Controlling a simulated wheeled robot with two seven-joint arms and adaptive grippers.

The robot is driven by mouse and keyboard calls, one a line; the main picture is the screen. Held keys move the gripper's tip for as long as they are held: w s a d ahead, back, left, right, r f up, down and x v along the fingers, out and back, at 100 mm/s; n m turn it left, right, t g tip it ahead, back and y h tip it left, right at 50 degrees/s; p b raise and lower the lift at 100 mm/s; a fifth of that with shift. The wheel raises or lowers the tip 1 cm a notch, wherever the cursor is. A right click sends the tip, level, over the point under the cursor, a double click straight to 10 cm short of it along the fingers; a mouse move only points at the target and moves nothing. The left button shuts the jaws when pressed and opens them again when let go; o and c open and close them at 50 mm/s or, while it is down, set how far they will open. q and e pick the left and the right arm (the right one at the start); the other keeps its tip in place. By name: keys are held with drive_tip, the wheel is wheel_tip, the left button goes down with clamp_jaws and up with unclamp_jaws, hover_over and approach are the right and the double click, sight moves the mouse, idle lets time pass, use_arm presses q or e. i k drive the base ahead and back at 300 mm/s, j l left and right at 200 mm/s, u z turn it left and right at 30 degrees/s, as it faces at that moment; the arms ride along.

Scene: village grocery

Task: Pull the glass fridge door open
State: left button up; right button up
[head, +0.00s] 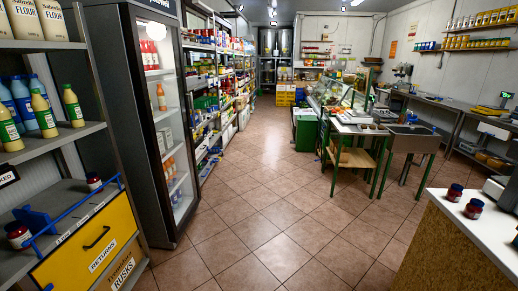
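The glass-fronted fridge (110,95) stands upright at the left, with a dark grey side panel facing me. Its glass door (171,120) faces right toward the aisle, seen at a steep angle. I see no clear gap at the door, but I cannot tell for certain that it is fully shut. Red-capped bottles, an orange bottle (161,97) and cartons show on lit shelves behind the glass. Neither of my grippers is in view.
A shelf unit (50,140) with bottles, flour bags and a yellow returns box (95,240) stands at the near left, beside the fridge. A green-legged table (357,130) stands farther back. The tiled floor (265,215) between is clear.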

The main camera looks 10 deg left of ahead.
sight(128, 12)
drive_tip(key=i, duration=3.35)
drive_tip(key=u, duration=0.2)
